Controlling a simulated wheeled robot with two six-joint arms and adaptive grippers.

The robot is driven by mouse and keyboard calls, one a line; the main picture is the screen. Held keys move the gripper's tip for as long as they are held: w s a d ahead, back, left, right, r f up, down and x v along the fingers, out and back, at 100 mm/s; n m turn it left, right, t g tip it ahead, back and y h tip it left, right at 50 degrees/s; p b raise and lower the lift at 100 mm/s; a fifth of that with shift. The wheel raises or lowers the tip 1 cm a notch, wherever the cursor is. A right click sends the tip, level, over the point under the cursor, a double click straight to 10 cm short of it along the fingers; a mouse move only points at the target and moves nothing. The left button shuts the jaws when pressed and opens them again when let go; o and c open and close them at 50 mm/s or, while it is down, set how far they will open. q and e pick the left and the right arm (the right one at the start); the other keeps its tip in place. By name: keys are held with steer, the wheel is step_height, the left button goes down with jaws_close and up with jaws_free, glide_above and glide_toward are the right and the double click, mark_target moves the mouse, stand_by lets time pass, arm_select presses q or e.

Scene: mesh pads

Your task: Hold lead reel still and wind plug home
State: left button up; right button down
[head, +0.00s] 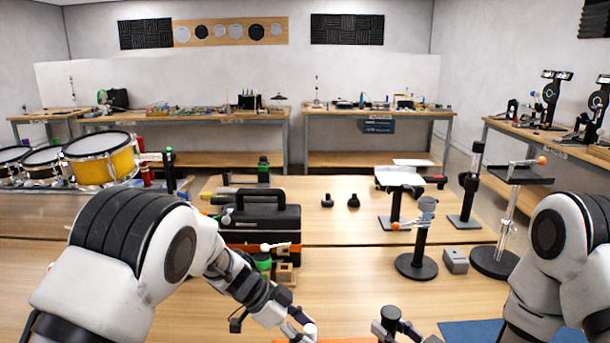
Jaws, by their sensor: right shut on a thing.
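My left arm reaches in from the left, and its gripper (300,325) is at the bottom edge, left of centre. Its fingers are cut off or too small to read. My right gripper (396,326) is at the bottom edge, right of centre, a short way from the left one. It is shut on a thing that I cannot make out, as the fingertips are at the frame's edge. A thin orange strip shows between the grippers at the very bottom. I cannot pick out the lead reel or its plug for certain.
A black case (262,218) stands on the bench behind my left wrist. A round-based black stand (416,266), a small grey box (455,261) and a taller stand (494,262) are at right. Yellow drums (103,166) stand at far left. Bench around (345,270) is clear.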

arm_select(q)
jaws_close()
arm_select(e)
steer(key=shift+f, duration=0.1)
arm_select(q)
steer(key=shift+d, duration=0.1)
steer(key=shift+s+d, duration=0.6)
steer(key=shift+d, duration=0.2)
steer(key=shift+s+d+f, duration=0.1)
steer(key=shift+s+d, duration=0.4)
steer(key=shift+s, duration=0.45)
